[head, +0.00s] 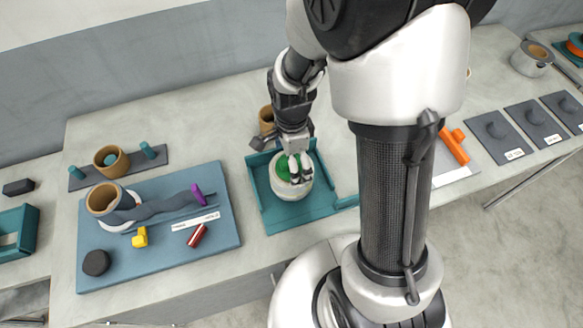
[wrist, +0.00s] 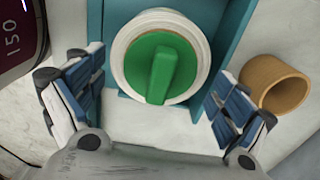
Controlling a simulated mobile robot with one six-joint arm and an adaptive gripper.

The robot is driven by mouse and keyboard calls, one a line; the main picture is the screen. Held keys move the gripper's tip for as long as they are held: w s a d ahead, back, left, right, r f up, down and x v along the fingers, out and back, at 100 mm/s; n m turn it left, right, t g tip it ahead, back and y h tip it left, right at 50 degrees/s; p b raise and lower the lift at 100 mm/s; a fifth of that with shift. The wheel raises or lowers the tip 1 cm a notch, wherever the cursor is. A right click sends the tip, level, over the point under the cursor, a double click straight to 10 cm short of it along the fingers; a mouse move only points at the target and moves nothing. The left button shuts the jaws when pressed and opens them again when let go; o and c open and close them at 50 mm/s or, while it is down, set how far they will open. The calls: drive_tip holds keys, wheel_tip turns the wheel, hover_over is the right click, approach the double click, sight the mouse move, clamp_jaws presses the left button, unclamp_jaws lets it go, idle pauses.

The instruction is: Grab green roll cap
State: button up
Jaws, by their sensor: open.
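The green roll cap (wrist: 160,67) is a round green lid with a raised bar-shaped grip across it. It sits on top of a white round container (head: 290,188), which stands in a teal tray (head: 262,204). In the head view the cap (head: 282,168) is partly hidden by my fingers. My gripper (head: 297,176) is open and reaches down over the cap. In the wrist view the two fingers (wrist: 155,105) are spread wide on either side of the cap's lower edge, apart from it.
A tan cup (wrist: 274,84) stands right of the tray in the wrist view. A blue mat (head: 150,265) with a cup, a dark twisted piece and small coloured parts lies left of the tray. Dark labelled plates (head: 497,135) and an orange part (head: 453,145) lie to the right.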

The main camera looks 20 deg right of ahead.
drive_tip(key=shift+f, duration=0.4)
drive_tip(key=shift+c, duration=0.2)
drive_tip(key=c, duration=1.1)
drive_tip(key=shift+r, duration=0.15)
drive_tip(key=shift+c, duration=0.2)
